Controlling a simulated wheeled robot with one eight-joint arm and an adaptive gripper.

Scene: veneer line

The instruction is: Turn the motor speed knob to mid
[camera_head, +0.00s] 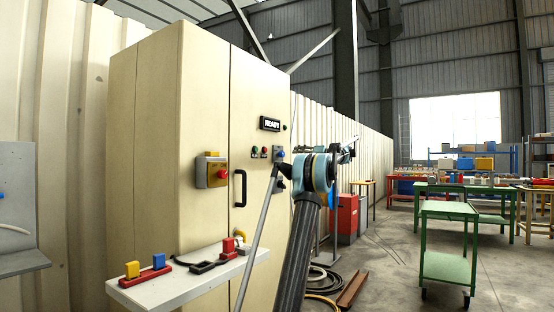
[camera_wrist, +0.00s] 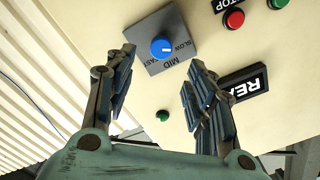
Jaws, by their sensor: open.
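The blue motor speed knob (camera_wrist: 162,47) sits on a grey plate (camera_wrist: 157,66) marked SLOW, MID and FAST in the wrist view. A small pale mark shows on its face, but I cannot tell which label it points at. My gripper (camera_wrist: 162,60) is open and empty. Its two fingers lie to either side of the knob in the picture, apart from it. In the head view the grey knob plate (camera_head: 279,152) is small on the cream cabinet, just beyond my arm's end, and the gripper is mostly hidden there.
A red STOP button (camera_wrist: 234,19), a green button and a READY sign (camera_wrist: 243,84) are near the knob, the sign close to the right finger. A black handle (camera_head: 240,188) and red emergency button (camera_head: 221,174) stick out of the cabinet. A shelf (camera_head: 185,280) juts below.

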